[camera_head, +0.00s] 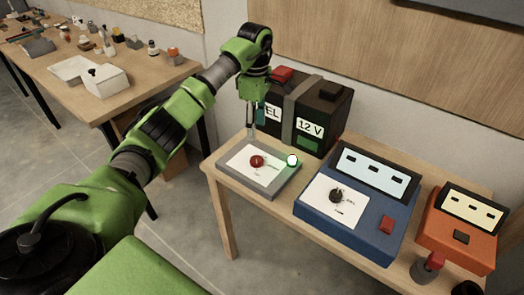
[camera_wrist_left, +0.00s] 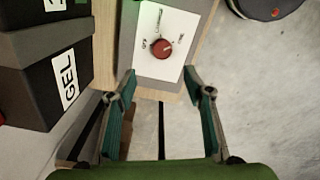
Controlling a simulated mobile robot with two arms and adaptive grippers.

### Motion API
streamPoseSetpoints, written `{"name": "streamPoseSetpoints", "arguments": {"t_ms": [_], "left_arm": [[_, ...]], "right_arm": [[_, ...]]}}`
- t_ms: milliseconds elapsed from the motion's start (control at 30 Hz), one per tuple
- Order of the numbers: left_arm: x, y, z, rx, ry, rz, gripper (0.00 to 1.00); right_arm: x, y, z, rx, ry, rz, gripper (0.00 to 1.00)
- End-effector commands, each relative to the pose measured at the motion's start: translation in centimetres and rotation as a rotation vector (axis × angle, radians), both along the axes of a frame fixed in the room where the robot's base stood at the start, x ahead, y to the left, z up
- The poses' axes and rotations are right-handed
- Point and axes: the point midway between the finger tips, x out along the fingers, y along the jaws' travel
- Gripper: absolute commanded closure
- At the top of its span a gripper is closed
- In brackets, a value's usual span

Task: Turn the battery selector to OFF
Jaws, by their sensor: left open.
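The battery selector is a red round knob (camera_head: 257,161) on a white plate on a low grey box (camera_head: 284,187), at the near left corner of the wooden bench. In the left wrist view the red knob (camera_wrist_left: 162,49) shows from above, with small labels around it that are too small to read surely. I cannot tell which label it points at. My left gripper (camera_head: 252,134) hangs above the box's back-left side. In the wrist view its fingers (camera_wrist_left: 160,87) are apart and empty, with the knob beyond the tips, untouched. My right gripper is not in view.
A lamp (camera_head: 292,160) glows greenish white at the box's right corner. A black 12 V battery (camera_head: 327,105) stands close behind. A blue device (camera_head: 375,238) and an orange device (camera_head: 442,246) stand to the right. A cluttered table (camera_head: 158,77) is at the back left.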

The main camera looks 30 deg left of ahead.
Motion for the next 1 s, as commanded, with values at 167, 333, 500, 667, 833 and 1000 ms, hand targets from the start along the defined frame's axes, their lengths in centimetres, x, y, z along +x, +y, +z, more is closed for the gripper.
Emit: {"name": "streamPoseSetpoints", "arguments": {"t_ms": [167, 333, 500, 667, 833, 1000], "left_arm": [[-0.1, -0.2, -3.0, -0.002, 0.006, -0.001, 0.53], [-0.2, -0.2, -6.8, -0.004, 0.005, -0.001, 0.53], [-0.2, -0.2, -10.0, -0.005, 0.004, -0.001, 0.53], [-0.1, -0.2, -12.1, -0.003, 0.001, 0.000, 0.53], [0.0, -0.1, -13.0, -0.003, -0.002, -0.002, 0.53], [0.0, -0.1, -13.1, -0.002, -0.001, -0.001, 0.53]], "right_arm": [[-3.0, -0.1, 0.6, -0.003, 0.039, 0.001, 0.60], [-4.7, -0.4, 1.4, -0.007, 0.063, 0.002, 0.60], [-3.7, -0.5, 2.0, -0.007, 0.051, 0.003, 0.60], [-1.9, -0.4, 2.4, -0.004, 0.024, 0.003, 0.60], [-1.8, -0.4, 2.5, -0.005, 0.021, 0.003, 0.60], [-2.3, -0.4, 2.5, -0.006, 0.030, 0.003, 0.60]]}}
